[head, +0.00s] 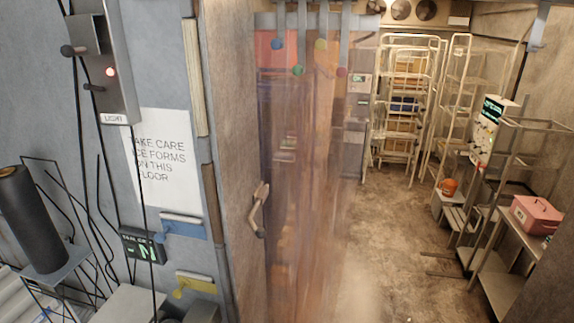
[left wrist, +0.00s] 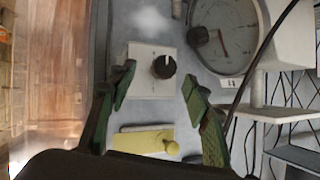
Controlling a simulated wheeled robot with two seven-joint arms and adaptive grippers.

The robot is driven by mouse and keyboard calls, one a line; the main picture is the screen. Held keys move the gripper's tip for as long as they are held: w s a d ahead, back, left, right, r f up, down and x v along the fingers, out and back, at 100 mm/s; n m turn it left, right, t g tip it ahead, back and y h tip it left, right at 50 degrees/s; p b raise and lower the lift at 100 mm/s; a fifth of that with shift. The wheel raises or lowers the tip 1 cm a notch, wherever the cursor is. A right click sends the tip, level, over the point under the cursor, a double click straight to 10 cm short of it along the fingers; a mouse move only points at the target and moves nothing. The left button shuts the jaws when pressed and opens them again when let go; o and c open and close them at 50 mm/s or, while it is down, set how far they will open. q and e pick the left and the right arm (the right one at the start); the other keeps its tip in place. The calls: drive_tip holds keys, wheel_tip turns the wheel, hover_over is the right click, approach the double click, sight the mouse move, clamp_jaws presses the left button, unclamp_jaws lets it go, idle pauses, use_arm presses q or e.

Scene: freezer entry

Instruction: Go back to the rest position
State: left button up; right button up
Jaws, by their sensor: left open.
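My left gripper (left wrist: 159,76) shows in the left wrist view with its two green fingers spread apart and nothing between them in grasp. A white plate with a black round knob (left wrist: 164,67) lies beyond the fingertips, in the gap between them; I cannot tell the distance. Neither gripper shows in the head view. My right gripper is in no view.
A grey switch box (head: 103,65) with a red lamp and a paper sign (head: 162,160) are on the wall. Strip curtains (head: 310,190) hang in the doorway. A round gauge (left wrist: 228,38) and a yellow plate (left wrist: 143,141) are near the left gripper.

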use_arm(q)
drive_tip(key=s+a+f+g, duration=0.25)
drive_tip(key=s+f, duration=0.25)
drive_tip(key=s, duration=0.3)
drive_tip(key=s+a+f+n+g+h, duration=0.1)
drive_tip(key=s+f+g, duration=0.25)
drive_tip(key=s, duration=0.45)
drive_tip(key=s+a+f+g, duration=0.2)
drive_tip(key=s+f+g, duration=0.1)
drive_tip(key=s+f, duration=0.4)
wheel_tip(320, 180, down, 36)
drive_tip(key=s+d+f+b, duration=0.1)
drive_tip(key=s+b, duration=0.1)
drive_tip(key=b, duration=0.7)
drive_tip(key=s+f+g+b, duration=0.1)
drive_tip(key=s+f+b, duration=0.2)
drive_tip(key=s+f, duration=0.7)
drive_tip(key=s+f+m+g+b, duration=0.1)
drive_tip(key=s+f+b, duration=0.3)
drive_tip(key=s+f, duration=0.6)
wheel_tip(320, 180, down, 6)
drive_tip(key=shift+r+h, duration=0.15)
drive_tip(key=shift+h, duration=0.15)
